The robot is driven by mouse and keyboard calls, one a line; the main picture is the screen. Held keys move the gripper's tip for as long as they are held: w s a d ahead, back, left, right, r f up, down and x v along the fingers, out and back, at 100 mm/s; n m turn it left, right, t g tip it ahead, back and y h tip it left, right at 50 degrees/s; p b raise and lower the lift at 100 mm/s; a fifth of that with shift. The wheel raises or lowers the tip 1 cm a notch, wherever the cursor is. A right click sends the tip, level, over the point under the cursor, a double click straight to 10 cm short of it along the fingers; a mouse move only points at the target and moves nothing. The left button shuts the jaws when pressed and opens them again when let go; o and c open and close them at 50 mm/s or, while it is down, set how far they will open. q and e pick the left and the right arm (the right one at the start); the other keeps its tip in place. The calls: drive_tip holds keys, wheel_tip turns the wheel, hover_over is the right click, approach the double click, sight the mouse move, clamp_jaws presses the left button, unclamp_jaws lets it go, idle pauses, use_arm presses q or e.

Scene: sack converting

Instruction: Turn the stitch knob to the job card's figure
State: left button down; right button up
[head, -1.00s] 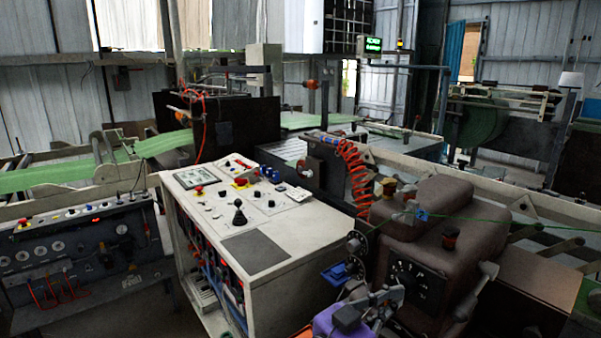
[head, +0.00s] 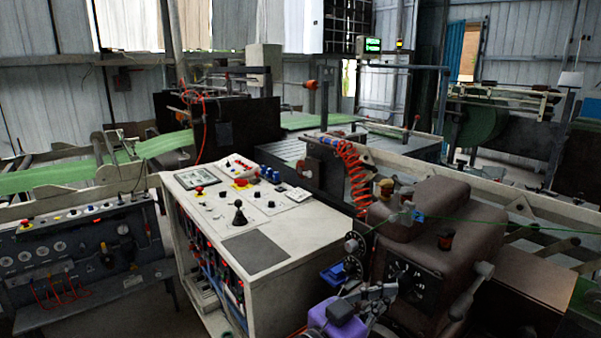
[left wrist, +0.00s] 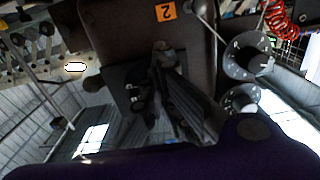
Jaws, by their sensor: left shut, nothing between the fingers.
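A black dial with white marks (head: 405,282), which looks like the stitch knob, is on the front of the brown sewing head (head: 440,225). Its setting is too small to read. My left gripper (head: 385,291), grey with a purple body behind it, is shut and empty just in front and left of the dial. I cannot tell if it touches. In the left wrist view the closed fingers (left wrist: 164,52) reach across a dark panel, hiding part of it. A small white card (head: 298,194) lies on the console; its figure is not legible. My right gripper is not in view.
The white control console (head: 255,250) stands left of the sewing head, with a joystick and buttons. A red coiled hose (head: 354,175) hangs behind. Marked grey discs (left wrist: 246,57) and an orange tag with "2" (left wrist: 165,12) show in the left wrist view. A green thread crosses right.

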use_arm(q)
drive_tip(key=p+v, duration=0.1)
drive_tip(key=v, duration=0.5)
drive_tip(key=shift+f, duration=0.35)
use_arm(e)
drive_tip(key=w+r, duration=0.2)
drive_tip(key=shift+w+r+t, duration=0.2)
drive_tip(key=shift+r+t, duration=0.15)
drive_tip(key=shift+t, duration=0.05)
use_arm(q)
drive_tip(key=shift+w+a, duration=0.1)
drive_tip(key=shift+a, duration=0.05)
